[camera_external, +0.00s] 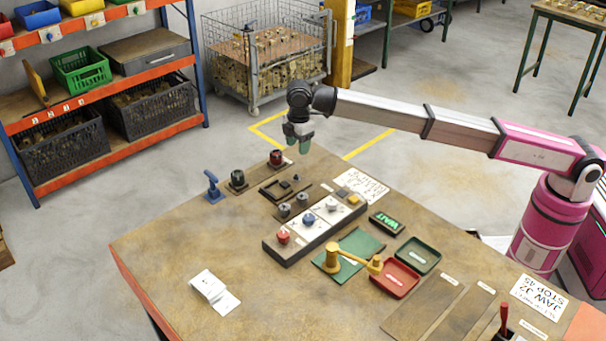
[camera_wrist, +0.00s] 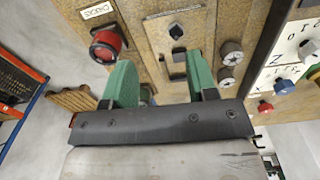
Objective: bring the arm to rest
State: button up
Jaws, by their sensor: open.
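My gripper (camera_external: 299,137) hangs at the end of my outstretched arm, above the far edge of the wooden table (camera_external: 170,245). In the wrist view its two green fingers (camera_wrist: 160,85) stand apart with nothing seen held between them. Below and ahead of the fingers in that view are a red-topped round fixture (camera_wrist: 106,44) and a dark square frame (camera_wrist: 178,65) on a wooden board. The gripper appears apart from them.
The table holds a control strip with knobs (camera_external: 283,236), a green mat with a brass piece (camera_external: 333,258), a red tray (camera_external: 396,279), a green tray (camera_external: 417,256), a lit WAIT sign (camera_external: 387,222) and a blue fixture (camera_external: 212,186). Shelving (camera_external: 100,95) and a wire cage (camera_external: 265,60) stand behind.

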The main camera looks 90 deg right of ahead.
jog(key=shift+w+a+r+n, duration=0.15)
jog(key=shift+a+r, duration=0.1)
jog(key=shift+a, duration=0.35)
jog(key=shift+a+r+n, duration=0.15)
jog(key=shift+a+r, duration=0.1)
jog(key=shift+a, duration=0.3)
dwell(1.9)
